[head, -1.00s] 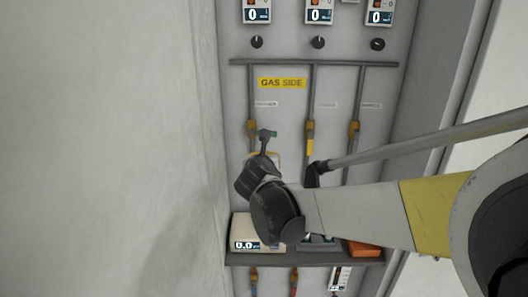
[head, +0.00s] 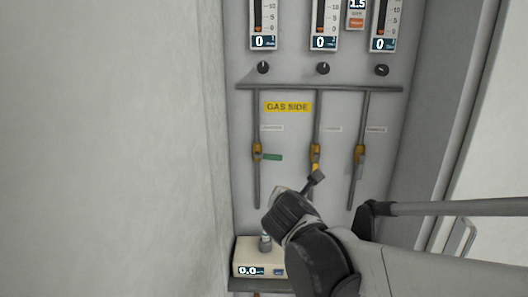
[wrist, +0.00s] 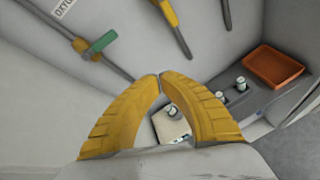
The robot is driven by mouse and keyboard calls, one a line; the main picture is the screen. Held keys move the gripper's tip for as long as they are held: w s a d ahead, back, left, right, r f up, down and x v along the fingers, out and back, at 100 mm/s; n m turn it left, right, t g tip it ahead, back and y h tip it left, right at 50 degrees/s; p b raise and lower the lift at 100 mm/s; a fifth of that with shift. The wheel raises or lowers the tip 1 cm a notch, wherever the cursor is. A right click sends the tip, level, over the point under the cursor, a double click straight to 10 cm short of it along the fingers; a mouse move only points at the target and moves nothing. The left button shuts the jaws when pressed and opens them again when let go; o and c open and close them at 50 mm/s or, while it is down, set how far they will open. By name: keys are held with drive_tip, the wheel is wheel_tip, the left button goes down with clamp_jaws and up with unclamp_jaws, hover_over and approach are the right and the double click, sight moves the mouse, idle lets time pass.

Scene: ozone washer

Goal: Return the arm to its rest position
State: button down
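My gripper (wrist: 160,76) shows in the wrist view as two curved yellow fingers. Their tips meet and nothing is held between them. In the head view my wrist covers the fingers, low in front of the panel. The left valve's green handle (head: 272,157) sticks out sideways from its pipe. This handle also shows at upper left in the wrist view (wrist: 100,43), clear of the fingers. The middle yellow valve (head: 315,155) is above my wrist in the head view.
A beige box reading 0.0 (head: 257,258) stands on the shelf below. An orange tray (wrist: 274,66) shows at right in the wrist view. Gauges (head: 264,41) and knobs (head: 323,68) line the panel's top. A bare wall (head: 110,150) is at left.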

drive_tip(key=s+d+f+m+g+b, duration=0.2)
drive_tip(key=s+d+f+m, duration=0.3)
drive_tip(key=s+d+m, duration=0.45)
drive_tip(key=s+d+f+m+g+b, duration=0.1)
drive_tip(key=s+f+m+g, duration=0.1)
drive_tip(key=s+f+m, duration=0.3)
drive_tip(key=s+d+f+m+g+y+b, duration=0.1)
drive_tip(key=s+f+m, duration=0.4)
drive_tip(key=s+m, duration=0.6)
drive_tip(key=m+b, duration=0.1)
drive_tip(key=m, duration=0.3)
drive_tip(key=shift+d+g+y, duration=0.2)
drive_tip(key=shift+g+y, duration=0.1)
drive_tip(key=shift+g, duration=0.1)
